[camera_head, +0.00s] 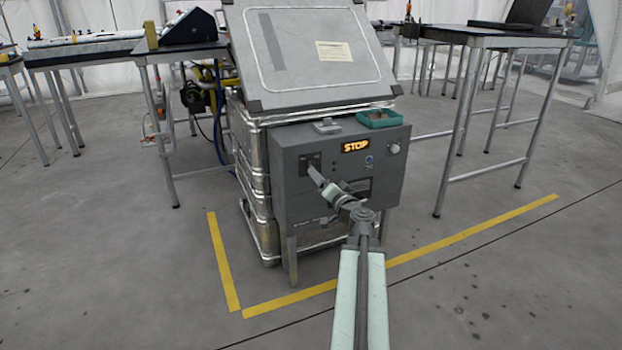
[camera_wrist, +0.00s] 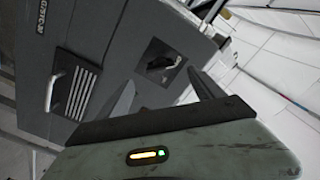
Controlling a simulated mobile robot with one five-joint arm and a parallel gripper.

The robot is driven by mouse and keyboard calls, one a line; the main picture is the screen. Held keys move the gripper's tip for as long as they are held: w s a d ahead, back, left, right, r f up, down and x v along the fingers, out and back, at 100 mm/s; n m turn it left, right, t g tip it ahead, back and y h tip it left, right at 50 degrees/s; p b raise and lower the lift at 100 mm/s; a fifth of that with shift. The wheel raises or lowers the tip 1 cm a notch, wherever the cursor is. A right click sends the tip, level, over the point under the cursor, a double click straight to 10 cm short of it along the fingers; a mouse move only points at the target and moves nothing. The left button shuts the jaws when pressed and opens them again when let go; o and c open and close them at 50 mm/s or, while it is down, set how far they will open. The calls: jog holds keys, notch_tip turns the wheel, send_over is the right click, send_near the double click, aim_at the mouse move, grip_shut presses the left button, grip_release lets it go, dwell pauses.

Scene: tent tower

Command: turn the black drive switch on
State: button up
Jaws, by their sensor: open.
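The grey control box (camera_head: 290,190) stands at the front of the metal case stack, with a lit STOP sign (camera_head: 356,146) on its face. A dark square recess (camera_head: 305,160) is at its upper left. In the wrist view the recess (camera_wrist: 158,62) holds a small black switch (camera_wrist: 171,64); I cannot tell which way it is set. My gripper (camera_head: 316,174) is at the recess and hides its lower part in the head view. In the wrist view my gripper (camera_wrist: 161,77) is open and empty, its fingers pointing at the recess, one on each side. I cannot tell whether they touch it.
A knob (camera_head: 393,148) and a small blue button (camera_head: 368,161) are on the box's right. A green tray (camera_head: 379,119) sits on top. A slotted vent (camera_wrist: 83,94) and a handle (camera_wrist: 54,90) show in the wrist view. Tables flank the stack; yellow tape (camera_head: 224,262) marks the floor.

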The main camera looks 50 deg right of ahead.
aim_at(308, 167)
jog(key=x, duration=0.7)
jog(key=shift+w, duration=0.3)
jog(key=c, duration=1.2)
jog(key=shift+a+f, duration=0.1)
jog(key=shift+a, duration=0.25)
jog(key=shift+c, duration=0.9)
jog(key=shift+d+r+m+p, duration=0.1)
jog(key=shift+r+m, duration=0.05)
jog(key=shift+m, duration=2.8)
jog(key=shift+d+r+m+p, duration=0.1)
jog(key=shift+r+m, duration=0.1)
jog(key=shift+m, duration=2.8)
jog(key=shift+d+r+m+p, duration=0.1)
jog(key=shift+r+m, duration=0.05)
jog(key=shift+m, duration=2.8)
jog(key=o, duration=1.4)
